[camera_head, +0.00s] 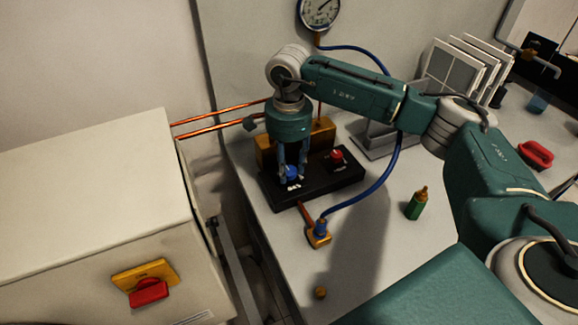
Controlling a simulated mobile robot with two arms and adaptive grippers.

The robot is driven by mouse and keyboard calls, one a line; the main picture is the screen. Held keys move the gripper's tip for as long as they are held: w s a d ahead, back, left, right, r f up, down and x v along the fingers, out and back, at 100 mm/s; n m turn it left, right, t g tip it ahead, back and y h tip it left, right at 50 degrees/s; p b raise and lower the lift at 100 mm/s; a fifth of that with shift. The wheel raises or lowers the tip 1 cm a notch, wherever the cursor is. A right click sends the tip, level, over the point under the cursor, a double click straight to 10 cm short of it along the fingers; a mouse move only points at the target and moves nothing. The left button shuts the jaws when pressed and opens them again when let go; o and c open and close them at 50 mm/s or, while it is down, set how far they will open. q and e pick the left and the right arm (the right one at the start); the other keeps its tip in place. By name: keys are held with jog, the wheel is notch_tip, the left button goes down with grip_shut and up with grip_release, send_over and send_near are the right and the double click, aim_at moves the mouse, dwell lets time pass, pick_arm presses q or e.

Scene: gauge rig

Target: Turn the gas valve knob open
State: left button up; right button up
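A black block (322,187) on the bench carries a blue knob (291,173) on its left and a red knob (337,157) on its right. Each has a small white label too blurred to read surely; which is the gas knob cannot be told. My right gripper (291,170) points down over the blue knob, its two fingers on either side of it. The fingers partly hide the knob, and whether they press on it cannot be told. The red knob is clear of the gripper. My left gripper is not in view.
Copper pipes (222,123) run in from the left to a brass block behind the knobs. A blue hose (374,189) loops right of the black block, below a round gauge (319,11). A green bottle (416,204) and a rack of panels (462,68) stand right.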

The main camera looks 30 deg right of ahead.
aim_at(289, 170)
jog(key=shift+o, duration=0.9)
notch_tip(289, 170, up, 12)
